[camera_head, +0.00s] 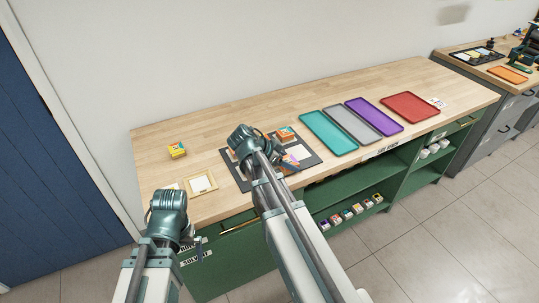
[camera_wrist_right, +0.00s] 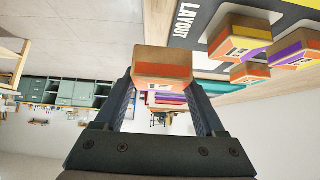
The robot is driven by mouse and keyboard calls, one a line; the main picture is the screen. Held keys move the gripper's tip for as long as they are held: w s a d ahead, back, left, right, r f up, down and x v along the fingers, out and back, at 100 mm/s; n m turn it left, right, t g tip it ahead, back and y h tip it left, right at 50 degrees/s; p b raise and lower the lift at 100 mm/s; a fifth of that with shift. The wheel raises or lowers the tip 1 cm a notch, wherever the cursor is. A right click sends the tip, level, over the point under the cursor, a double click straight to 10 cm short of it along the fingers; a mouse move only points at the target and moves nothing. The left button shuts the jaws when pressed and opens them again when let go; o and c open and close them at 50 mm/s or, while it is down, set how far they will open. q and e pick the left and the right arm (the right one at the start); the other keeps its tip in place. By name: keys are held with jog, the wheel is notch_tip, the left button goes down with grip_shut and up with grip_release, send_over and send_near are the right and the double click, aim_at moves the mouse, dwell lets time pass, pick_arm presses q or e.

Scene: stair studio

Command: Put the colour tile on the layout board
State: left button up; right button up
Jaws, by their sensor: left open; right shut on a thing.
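The black layout board (camera_head: 229,167) lies on the wooden bench, partly covered by my right arm. Its "LAYOUT" lettering shows in the right wrist view (camera_wrist_right: 183,30). My right gripper (camera_wrist_right: 163,82) is shut on an orange and brown block-like colour tile (camera_wrist_right: 163,62). In the head view this gripper's fingers are hidden behind my wrist above the board. Several similar blocks show at the board in the wrist view, one yellow and orange (camera_wrist_right: 240,38), one purple and orange (camera_wrist_right: 297,48). An orange block (camera_head: 286,133) shows at the board's far side. My left gripper (camera_head: 190,243) is open, by the bench's front left edge.
A yellow block (camera_head: 177,150) and a wooden frame (camera_head: 201,184) lie left of the board. Teal (camera_head: 329,132), grey (camera_head: 352,124), purple (camera_head: 374,117) and red (camera_head: 409,107) trays lie to the right. Small boxes (camera_head: 347,213) stand on the green shelf below. The bench's back is clear.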

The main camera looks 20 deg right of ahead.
jog(key=w+a, duration=0.4)
jog(key=a, duration=0.1)
jog(key=shift+w+f, duration=0.15)
jog(key=shift+w, duration=0.25)
jog(key=w+d, duration=0.2)
jog(key=d, duration=0.2)
jog(key=w+d+f+b, duration=0.1)
jog(key=w+d, duration=0.1)
jog(key=d, duration=0.3)
jog(key=w+d, duration=0.1)
jog(key=d, duration=0.4)
jog(key=shift+w+d+f+b, duration=0.25)
jog(key=shift+w+b, duration=0.1)
jog(key=shift+w, duration=0.05)
jog(key=f+b, duration=0.3)
jog(key=shift+d+f, duration=0.2)
jog(key=shift+f, duration=0.1)
jog(key=shift+b, duration=0.35)
jog(key=shift+f, duration=0.2)
jog(key=o, duration=1.4)
jog(key=shift+r, duration=0.1)
jog(key=shift+c, duration=0.2)
